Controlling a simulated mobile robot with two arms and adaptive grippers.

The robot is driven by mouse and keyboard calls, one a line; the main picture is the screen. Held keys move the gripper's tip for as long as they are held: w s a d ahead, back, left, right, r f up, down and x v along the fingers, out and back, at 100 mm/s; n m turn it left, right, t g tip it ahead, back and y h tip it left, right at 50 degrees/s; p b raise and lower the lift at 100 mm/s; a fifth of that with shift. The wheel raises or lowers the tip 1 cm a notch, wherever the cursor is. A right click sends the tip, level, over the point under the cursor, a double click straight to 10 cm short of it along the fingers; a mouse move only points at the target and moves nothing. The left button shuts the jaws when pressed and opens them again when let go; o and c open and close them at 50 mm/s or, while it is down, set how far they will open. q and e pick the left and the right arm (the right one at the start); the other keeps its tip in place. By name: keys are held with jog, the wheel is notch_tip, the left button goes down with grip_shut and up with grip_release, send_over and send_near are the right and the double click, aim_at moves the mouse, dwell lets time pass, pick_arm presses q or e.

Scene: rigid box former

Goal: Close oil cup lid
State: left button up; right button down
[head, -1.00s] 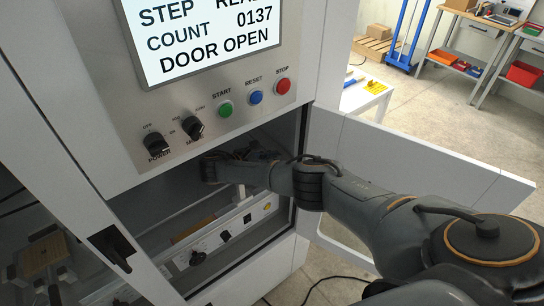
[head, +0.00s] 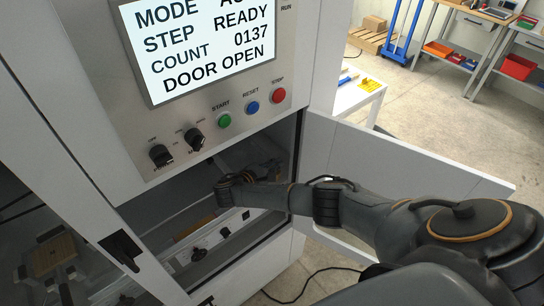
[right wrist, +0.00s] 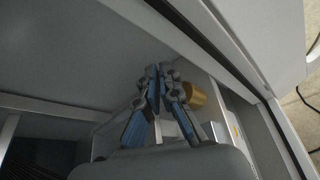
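A brass-coloured cylinder (right wrist: 193,95), which looks like the oil cup, stands against a pale bracket in the right wrist view. I cannot make out its lid or whether it is open. My right gripper (right wrist: 158,72) has its two fingers together just left of the cylinder, with nothing visible between them. The fingers partly overlap the cylinder in the picture; I cannot tell whether they touch it. In the head view my right gripper (head: 262,170) is inside the open compartment below the control panel, dim and partly hidden. My left gripper is not in view.
The open white door (head: 400,165) stands right of the compartment, with my right arm passing in front of it. The control panel (head: 205,150) with knobs and buttons overhangs the opening. A lower switch panel (head: 215,243) lies below my wrist. A white table (head: 358,95) stands behind the door.

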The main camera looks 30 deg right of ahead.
jog(key=s+f+m+t+h+b, duration=0.2)
jog(key=s+f+m+t+b, duration=0.1)
jog(key=m+b, duration=0.6)
jog(key=shift+f+t+b, duration=0.5)
jog(key=shift+f+b, duration=0.35)
jog(key=shift+f, duration=0.55)
jog(key=shift+d, duration=0.1)
jog(key=c, duration=1.6)
grip_release()
jog(key=shift+o, duration=0.2)
